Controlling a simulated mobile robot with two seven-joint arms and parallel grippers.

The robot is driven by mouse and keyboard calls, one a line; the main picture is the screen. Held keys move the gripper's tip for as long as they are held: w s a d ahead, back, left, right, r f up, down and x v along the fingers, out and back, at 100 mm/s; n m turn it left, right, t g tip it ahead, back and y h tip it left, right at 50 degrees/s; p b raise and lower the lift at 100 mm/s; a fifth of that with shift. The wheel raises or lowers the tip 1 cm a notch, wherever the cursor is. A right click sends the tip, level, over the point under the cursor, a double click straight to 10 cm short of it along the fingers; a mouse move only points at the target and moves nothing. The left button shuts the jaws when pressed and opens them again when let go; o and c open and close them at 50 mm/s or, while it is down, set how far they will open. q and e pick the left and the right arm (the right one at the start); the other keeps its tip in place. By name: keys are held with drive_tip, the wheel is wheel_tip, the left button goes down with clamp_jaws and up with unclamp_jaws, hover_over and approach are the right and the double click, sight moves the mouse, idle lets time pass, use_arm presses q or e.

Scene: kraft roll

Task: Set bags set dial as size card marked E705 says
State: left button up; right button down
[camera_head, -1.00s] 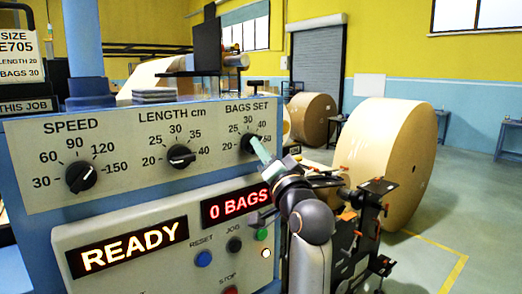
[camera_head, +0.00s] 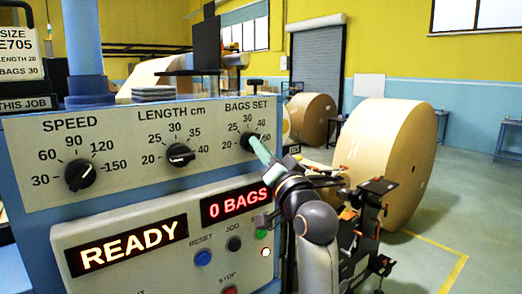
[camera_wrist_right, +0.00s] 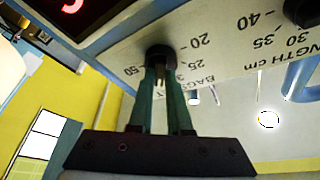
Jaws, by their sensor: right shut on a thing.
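The size card (camera_head: 17,52) at the left edge of the head view reads SIZE E705, LENGTH 20, BAGS 30. The BAGS SET dial (camera_head: 249,141) is a black knob at the panel's upper right, with marks including 20, 25, 30 and 40 around it. My right gripper (camera_head: 258,150) is shut on this knob. The right wrist view shows its two green fingers either side of the knob (camera_wrist_right: 158,54). The fingers partly hide the knob, and I cannot tell its exact setting. My left gripper is not in view.
The LENGTH dial (camera_head: 181,155) and SPEED dial (camera_head: 80,175) sit to the left on the same panel. Below, displays read READY (camera_head: 127,247) and 0 BAGS (camera_head: 236,204), beside RESET (camera_head: 203,258) and other buttons. A large kraft roll (camera_head: 386,165) stands at right.

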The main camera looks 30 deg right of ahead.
drive_tip(key=shift+d+n+t+y+b, duration=0.1)
drive_tip(key=shift+n+t+y+b, duration=0.1)
drive_tip(key=shift+n+y, duration=1.05)
drive_tip(key=shift+d+n+t+y+b, duration=0.15)
drive_tip(key=shift+n+y, duration=0.25)
drive_tip(key=shift+n, duration=1.7)
drive_tip(key=shift+a+n+t+y+b, duration=0.2)
drive_tip(key=shift+n+y, duration=0.65)
drive_tip(key=shift+n, duration=0.8)
drive_tip(key=shift+d, duration=0.15)
drive_tip(key=c, duration=0.9)
unclamp_jaws()
drive_tip(key=shift+o, duration=0.2)
drive_tip(key=shift+f, duration=0.1)
drive_tip(key=b+v, duration=0.4)
drive_tip(key=v, duration=0.8)
drive_tip(key=shift+s, duration=0.25)
